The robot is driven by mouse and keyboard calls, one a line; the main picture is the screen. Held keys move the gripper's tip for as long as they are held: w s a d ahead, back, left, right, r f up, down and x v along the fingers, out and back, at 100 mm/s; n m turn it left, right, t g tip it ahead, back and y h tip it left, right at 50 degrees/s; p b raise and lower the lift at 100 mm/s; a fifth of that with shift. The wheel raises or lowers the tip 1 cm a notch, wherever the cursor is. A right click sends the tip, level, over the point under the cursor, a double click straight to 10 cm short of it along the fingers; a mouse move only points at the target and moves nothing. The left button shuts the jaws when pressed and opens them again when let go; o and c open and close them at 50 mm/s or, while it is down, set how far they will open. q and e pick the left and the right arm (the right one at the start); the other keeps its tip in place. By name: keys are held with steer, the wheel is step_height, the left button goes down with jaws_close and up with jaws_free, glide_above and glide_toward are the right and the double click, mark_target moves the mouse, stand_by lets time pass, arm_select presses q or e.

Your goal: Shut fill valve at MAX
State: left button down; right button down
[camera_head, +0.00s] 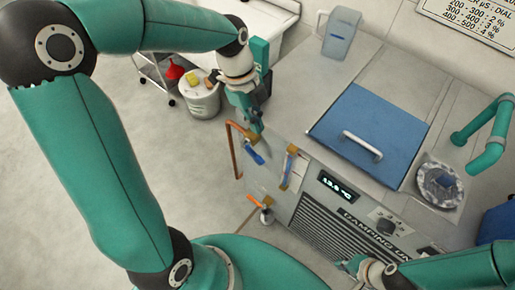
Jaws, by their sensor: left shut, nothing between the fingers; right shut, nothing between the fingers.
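A copper pipe (234,150) runs down the left side of the grey unit, with a valve with a blue lever (255,154) at its top. My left gripper (256,126) is shut and empty just above that lever; I cannot tell whether it touches. To the right is an upright sight gauge (288,168) with brass ends and a blue part inside. Its MAX mark and exact level are too small to read. My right gripper (350,266) is shut and empty, low in front of the unit's grille.
A lower valve with an orange lever (257,202) sits below the gauge. A bucket (201,98) and trolley stand behind on the floor.

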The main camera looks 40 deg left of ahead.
arm_select(q)
glide_above(261, 160)
steer(key=x, duration=0.3)
steer(key=a+x, duration=0.1)
steer(key=x, duration=0.5)
steer(key=shift+a+f, duration=0.3)
steer(key=shift+f, duration=0.05)
steer(key=shift+w+a+f, duration=0.1)
steer(key=shift+a+f, duration=0.2)
steer(key=shift+f, duration=0.3)
steer(key=shift+s+a+f, duration=0.1)
steer(key=shift+a+f, duration=0.25)
steer(key=shift+f, duration=0.25)
steer(key=shift+w+a+f, duration=0.1)
steer(key=shift+a+f, duration=0.2)
steer(key=shift+f, duration=0.3)
